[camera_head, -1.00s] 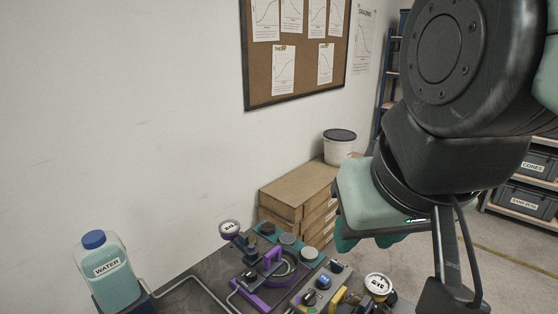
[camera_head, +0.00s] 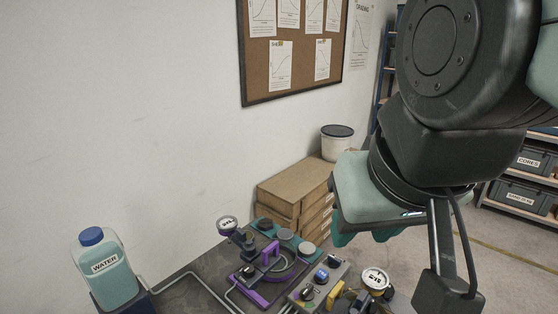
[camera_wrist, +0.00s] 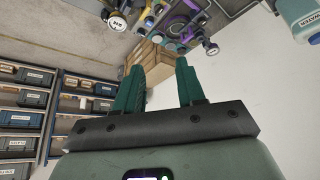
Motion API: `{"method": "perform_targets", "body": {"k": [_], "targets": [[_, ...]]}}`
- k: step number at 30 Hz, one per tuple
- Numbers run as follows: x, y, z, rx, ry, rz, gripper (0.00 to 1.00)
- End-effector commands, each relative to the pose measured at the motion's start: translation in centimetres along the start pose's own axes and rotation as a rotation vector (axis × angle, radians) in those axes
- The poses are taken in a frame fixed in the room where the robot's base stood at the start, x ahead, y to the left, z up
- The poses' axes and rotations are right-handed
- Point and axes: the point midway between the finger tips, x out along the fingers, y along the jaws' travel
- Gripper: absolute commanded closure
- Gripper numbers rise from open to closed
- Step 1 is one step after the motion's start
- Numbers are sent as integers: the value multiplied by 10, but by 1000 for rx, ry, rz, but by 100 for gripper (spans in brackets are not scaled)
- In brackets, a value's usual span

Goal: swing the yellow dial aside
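What seems to be the same dial shows at the top of the wrist view (camera_wrist: 116,23). My gripper (camera_wrist: 158,78) is open, its two teal fingers apart with nothing between them. In the head view its teal fingers (camera_head: 356,237) hang above and behind the dial, apart from it, partly hidden by the gripper body.
A purple lever frame (camera_head: 268,258) with its own gauge (camera_head: 227,225) stands left of the dial. A grey box with knobs (camera_head: 321,275) is between them.

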Motion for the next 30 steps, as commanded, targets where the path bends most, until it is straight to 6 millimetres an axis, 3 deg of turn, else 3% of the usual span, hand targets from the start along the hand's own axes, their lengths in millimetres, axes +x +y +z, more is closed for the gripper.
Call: {"method": "perform_targets", "body": {"k": [5, 8, 14, 21, 30], "targets": [[10, 4, -6, 53, -34, 1, 60], [29, 11, -15, 155, -96, 9, 60], [92, 40, -30, 443, -265, 68, 60], [161, 73, -23, 716, -421, 156, 60], [192, 86, -12, 812, -472, 194, 60]]}}
